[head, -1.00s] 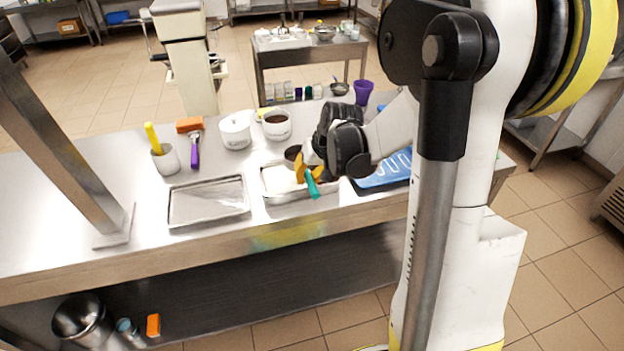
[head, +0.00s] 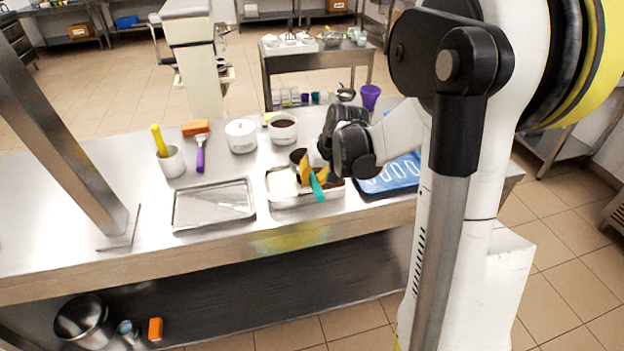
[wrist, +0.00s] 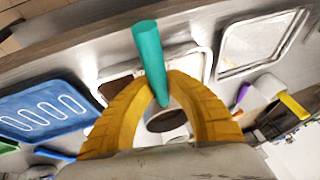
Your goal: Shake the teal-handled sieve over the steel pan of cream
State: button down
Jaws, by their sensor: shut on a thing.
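The teal-handled sieve (head: 318,188) is held by its handle between the yellow fingers of my gripper (head: 307,173). Its dark round bowl (head: 298,156) shows just behind the fingers, over the back of the steel pan. The steel pan of cream (head: 292,202) is below my gripper; white cream shows at its left, and brown shows at its right end. In the wrist view the teal handle (wrist: 148,52) sticks out between the curved fingers (wrist: 160,105). A brown round patch, apparently the sieve bowl's contents, shows between them, partly hidden.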

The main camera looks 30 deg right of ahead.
jog(key=shift+s+a, duration=0.3)
jog(key=shift+s, duration=0.65)
jog(key=shift+w+d+b, duration=0.25)
jog(key=shift+w, duration=0.65)
jog(key=shift+w+d+b, duration=0.25)
jog(key=shift+w, duration=0.6)
jog(key=s, duration=0.1)
jog(key=s+a, duration=0.1)
jog(key=s, duration=0.1)
jog(key=shift+s, duration=0.3)
jog(key=w, duration=0.1)
jog(key=w+d, duration=0.1)
jog(key=w, duration=0.1)
jog(key=shift+w, duration=0.3)
jog(key=s, duration=0.2)
jog(key=s+a, duration=0.1)
jog(key=shift+s, duration=0.35)
jog(key=shift+w, duration=0.1)
